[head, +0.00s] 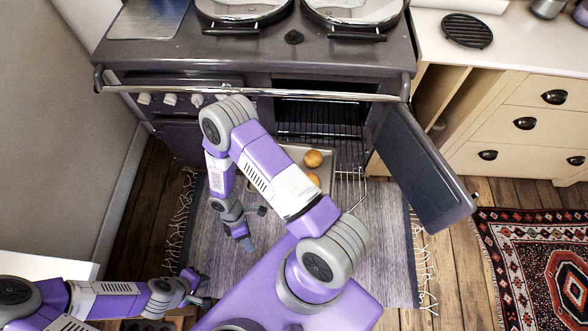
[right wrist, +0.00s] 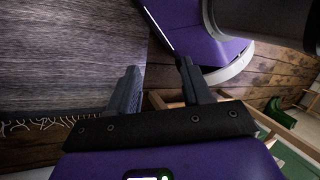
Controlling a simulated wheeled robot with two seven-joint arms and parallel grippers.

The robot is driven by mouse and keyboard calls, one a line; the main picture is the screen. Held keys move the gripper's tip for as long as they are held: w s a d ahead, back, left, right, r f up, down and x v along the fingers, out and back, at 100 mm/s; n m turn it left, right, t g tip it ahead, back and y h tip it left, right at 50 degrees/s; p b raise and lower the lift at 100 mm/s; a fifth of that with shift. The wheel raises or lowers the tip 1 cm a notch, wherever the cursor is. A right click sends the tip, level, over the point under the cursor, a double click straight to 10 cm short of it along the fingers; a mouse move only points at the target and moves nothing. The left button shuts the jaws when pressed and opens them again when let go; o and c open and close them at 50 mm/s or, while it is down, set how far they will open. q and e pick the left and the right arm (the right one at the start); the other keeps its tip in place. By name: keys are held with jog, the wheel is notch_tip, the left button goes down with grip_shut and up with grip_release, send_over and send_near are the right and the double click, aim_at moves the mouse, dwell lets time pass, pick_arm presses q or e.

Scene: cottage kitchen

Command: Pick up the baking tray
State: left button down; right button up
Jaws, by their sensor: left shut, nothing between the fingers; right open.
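The baking tray (head: 296,151) is pale and sits on the wire rack at the open oven in the head view, with round golden buns (head: 313,158) on it. My right arm's links cover its left and lower parts. My right gripper (head: 256,228) is open and empty, pointing down over the grey rug, to the left of and nearer than the tray, not touching it. In the right wrist view its two fingers (right wrist: 158,82) stand apart with nothing between them, and the tray is not in that view. My left gripper (head: 204,289) is shut and empty at the lower left.
The oven door (head: 425,165) stands open to the right of the tray. The wire rack (head: 350,188) juts from the oven (head: 325,88), below a long front rail (head: 250,94). A grey rug (head: 385,240) lies before it. Cream drawers (head: 520,125) stand right, a patterned rug (head: 540,260) lower right.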

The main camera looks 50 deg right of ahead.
jog(key=w+d+r+n+t+h+b, duration=0.1)
jog(key=w+d+r+n+t+h, duration=0.15)
jog(key=w+n+h, duration=0.65)
jog(key=w+d+r+n+t+h+b, duration=0.1)
jog(key=w+d+r+n+h, duration=0.25)
jog(key=w+n+h, duration=0.55)
jog(key=s+d+n, duration=0.1)
jog(key=d, duration=0.2)
jog(key=s+d+f+n+h+b, duration=0.1)
jog(key=d, duration=0.3)
jog(key=s+d+n+b, duration=0.1)
jog(key=d+n, duration=0.1)
jog(key=d, duration=0.2)
jog(key=shift+d+f, duration=0.15)
jog(key=shift+d, duration=0.1)
grip_shut()
